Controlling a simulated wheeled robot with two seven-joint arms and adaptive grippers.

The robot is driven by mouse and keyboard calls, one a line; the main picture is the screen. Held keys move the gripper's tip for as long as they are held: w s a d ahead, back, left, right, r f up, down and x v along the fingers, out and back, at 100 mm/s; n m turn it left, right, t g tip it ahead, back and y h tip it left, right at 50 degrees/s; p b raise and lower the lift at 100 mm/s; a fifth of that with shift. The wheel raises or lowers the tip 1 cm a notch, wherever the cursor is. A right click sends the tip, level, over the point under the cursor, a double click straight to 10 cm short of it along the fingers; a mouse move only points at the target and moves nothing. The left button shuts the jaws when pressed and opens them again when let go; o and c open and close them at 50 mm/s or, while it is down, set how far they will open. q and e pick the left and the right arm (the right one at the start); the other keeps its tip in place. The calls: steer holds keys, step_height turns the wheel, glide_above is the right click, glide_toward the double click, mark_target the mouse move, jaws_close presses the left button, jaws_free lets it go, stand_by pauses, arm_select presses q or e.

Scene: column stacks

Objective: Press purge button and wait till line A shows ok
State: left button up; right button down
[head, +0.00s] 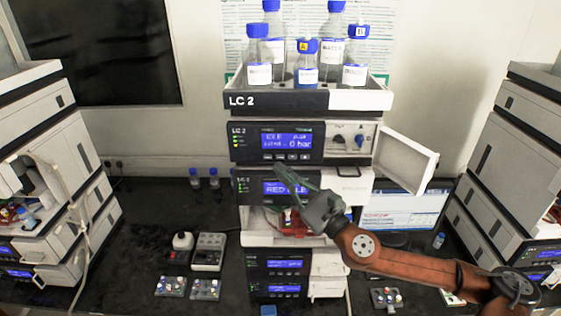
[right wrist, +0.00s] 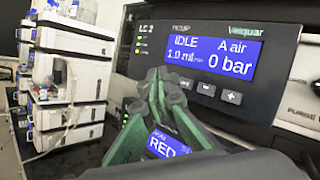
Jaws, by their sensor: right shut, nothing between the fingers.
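The LC 2 pump module (head: 250,143) has a blue display (head: 286,141). In the right wrist view the display (right wrist: 212,57) reads IDLE, A air and 0 bar. My left gripper is not in view.
Solvent bottles (head: 259,70) stand in the tray on top of the stack. A small door (head: 406,160) hangs open at the right of the pump. A knob (head: 360,141) sits beside the display. More stacks stand left (head: 62,150) and right (head: 490,160).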

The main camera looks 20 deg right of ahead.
mark_target(272, 152)
steer(key=shift+w+d, duration=0.15)
steer(key=shift+w, duration=0.45)
steer(key=shift+w+d, duration=0.15)
steer(key=shift+w, duration=0.4)
steer(key=shift+w, duration=0.1)
stand_by(0.6)
steer(key=shift+w+d, duration=0.1)
steer(key=shift+w, duration=0.2)
steer(key=shift+w+d, duration=0.15)
steer(key=shift+w, duration=0.25)
stand_by(0.6)
steer(key=shift+s, duration=0.1)
steer(key=shift+s+a, duration=0.25)
steer(key=shift+s, duration=0.5)
steer(key=shift+s+a+p, duration=0.2)
steer(key=shift+s+p, duration=0.15)
steer(key=shift+s, duration=0.45)
steer(key=shift+s+a+p, duration=0.25)
steer(key=shift+s+p, duration=0.15)
steer(key=shift+s, duration=0.4)
steer(key=shift+s+a+p, duration=0.2)
steer(key=shift+s+p, duration=0.15)
steer(key=shift+s, duration=0.45)
